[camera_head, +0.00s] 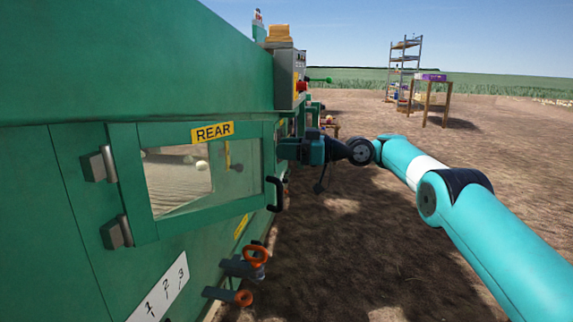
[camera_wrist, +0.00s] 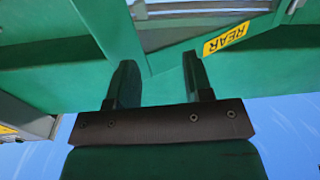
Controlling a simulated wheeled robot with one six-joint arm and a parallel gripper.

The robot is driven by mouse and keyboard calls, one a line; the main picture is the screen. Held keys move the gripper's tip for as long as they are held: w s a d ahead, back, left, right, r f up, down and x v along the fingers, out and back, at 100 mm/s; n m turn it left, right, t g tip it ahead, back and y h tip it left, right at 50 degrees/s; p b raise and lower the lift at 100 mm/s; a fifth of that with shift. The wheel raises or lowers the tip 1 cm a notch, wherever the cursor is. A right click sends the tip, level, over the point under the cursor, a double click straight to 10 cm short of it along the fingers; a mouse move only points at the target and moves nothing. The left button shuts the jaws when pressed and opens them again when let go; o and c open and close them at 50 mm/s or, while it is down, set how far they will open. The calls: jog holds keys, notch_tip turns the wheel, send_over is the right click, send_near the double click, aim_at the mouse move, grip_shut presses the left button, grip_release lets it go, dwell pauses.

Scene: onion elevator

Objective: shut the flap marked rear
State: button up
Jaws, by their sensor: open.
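The flap marked rear (camera_head: 140,190) is a green framed door with a clear window on the green machine's side. Its yellow REAR label (camera_head: 212,132) is on the top rail, and also shows in the wrist view (camera_wrist: 226,39). Two grey hinges are on its left edge and a black handle (camera_head: 275,193) is at its right edge. I cannot tell exactly how far it stands ajar. My gripper (camera_head: 283,150) is at the flap's right edge, above the handle. In the wrist view my gripper (camera_wrist: 158,62) has its fingers apart, empty, with green frame beyond; contact is unclear.
Orange valve wheels (camera_head: 256,254) stick out low on the machine below the flap. A grey control box (camera_head: 290,78) with a red knob stands farther along. A wooden table (camera_head: 430,84) and a metal shelf (camera_head: 404,60) stand far right.

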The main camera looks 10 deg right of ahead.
notch_tip(320, 180, up, 5)
jog(key=p, duration=0.2)
jog(key=shift+r+p, duration=0.1)
jog(key=shift+p, duration=0.25)
jog(key=shift+w+d+f, duration=0.15)
jog(key=shift+d+f, duration=0.05)
jog(key=c, duration=0.7)
jog(key=d+f+m+t+p, duration=0.1)
jog(key=f+t, duration=0.1)
jog(key=d+f+m+t+p, duration=0.1)
jog(key=d+f+t+p, duration=0.1)
jog(key=shift+d+f+m, duration=0.2)
jog(key=shift+f+m, duration=0.1)
jog(key=shift+m, duration=0.1)
grip_shut()
jog(key=m+t+h+p, duration=0.2)
jog(key=m+t+h, duration=0.1)
jog(key=t+h, duration=0.1)
send_near(268, 166)
jog(key=b+x, duration=0.1)
jog(key=x, duration=0.6)
jog(key=shift+w+a+b, duration=0.2)
jog(key=shift+w+b, duration=0.05)
jog(key=shift+b, duration=0.15)
